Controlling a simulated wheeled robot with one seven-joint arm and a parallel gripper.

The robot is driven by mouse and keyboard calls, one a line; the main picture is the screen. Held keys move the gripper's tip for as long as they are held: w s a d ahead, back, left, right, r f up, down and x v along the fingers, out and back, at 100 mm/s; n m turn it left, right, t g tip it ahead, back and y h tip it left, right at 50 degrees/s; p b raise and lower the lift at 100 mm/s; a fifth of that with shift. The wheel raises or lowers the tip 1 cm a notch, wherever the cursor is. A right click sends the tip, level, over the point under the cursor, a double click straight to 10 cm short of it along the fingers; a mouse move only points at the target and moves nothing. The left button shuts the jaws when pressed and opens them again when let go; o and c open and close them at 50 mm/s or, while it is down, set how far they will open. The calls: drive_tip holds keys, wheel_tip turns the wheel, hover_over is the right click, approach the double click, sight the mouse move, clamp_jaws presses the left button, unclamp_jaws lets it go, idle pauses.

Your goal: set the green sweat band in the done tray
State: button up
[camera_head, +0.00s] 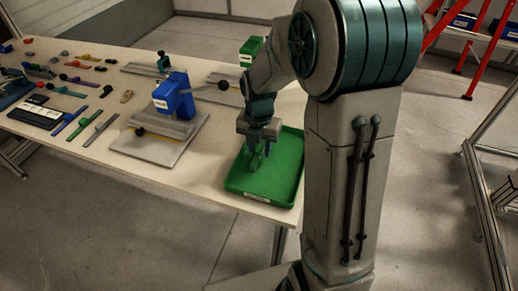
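The green tray (286,184) lies at the right front corner of the table, and I take it to be the done tray. My gripper (259,155) points down over the tray's left part, low and close to its floor. A small green piece (257,161) shows at the fingertips and looks like the green sweat band. Green on green makes its outline hard to see. I cannot tell whether the fingers are closed on it or whether it touches the tray floor.
A blue box on a stand (173,95) rises from a grey plate (158,145) left of the tray. A green box (251,50) stands behind. Several strips and small parts lie on the left of the white table (198,175). Red legs (478,50) stand far right.

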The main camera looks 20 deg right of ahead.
sight(259, 148)
wheel_tip(259, 148, up, 10)
drive_tip(key=s+r+m+t, duration=0.1)
drive_tip(key=s+m+t, duration=0.1)
drive_tip(key=s+m, duration=1.5)
drive_tip(key=m+p, duration=0.1)
drive_tip(key=m, duration=1.1)
drive_tip(key=shift+d+r, duration=0.15)
drive_tip(key=shift+r, duration=0.2)
drive_tip(key=shift+r, duration=0.1)
